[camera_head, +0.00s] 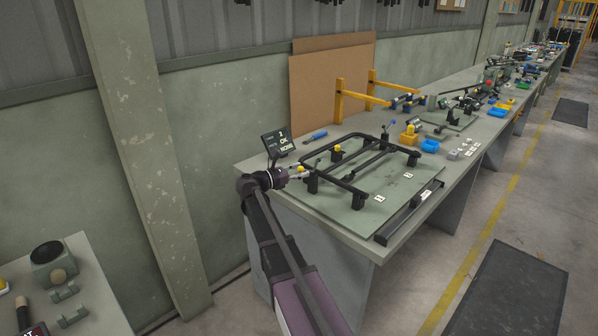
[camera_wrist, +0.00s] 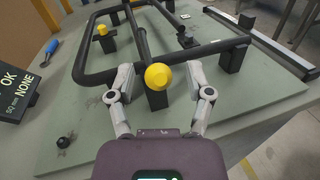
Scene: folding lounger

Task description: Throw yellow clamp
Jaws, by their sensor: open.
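In the wrist view, my gripper (camera_wrist: 161,84) is open, with one finger on each side of this knob. I cannot tell whether either finger touches it. In the head view, my gripper (camera_head: 303,171) is at the frame's near left corner, with the yellow knob (camera_head: 301,168) beside its fingers. A second yellow knob (camera_wrist: 102,30) stands on another clamp farther along the frame; the head view shows it too (camera_head: 337,148).
A display reading "OK NONE" (camera_head: 279,141) stands to the left of the frame, near a blue-handled tool (camera_head: 318,135). A loose dark bar (camera_head: 409,213) lies along the bench's front edge.

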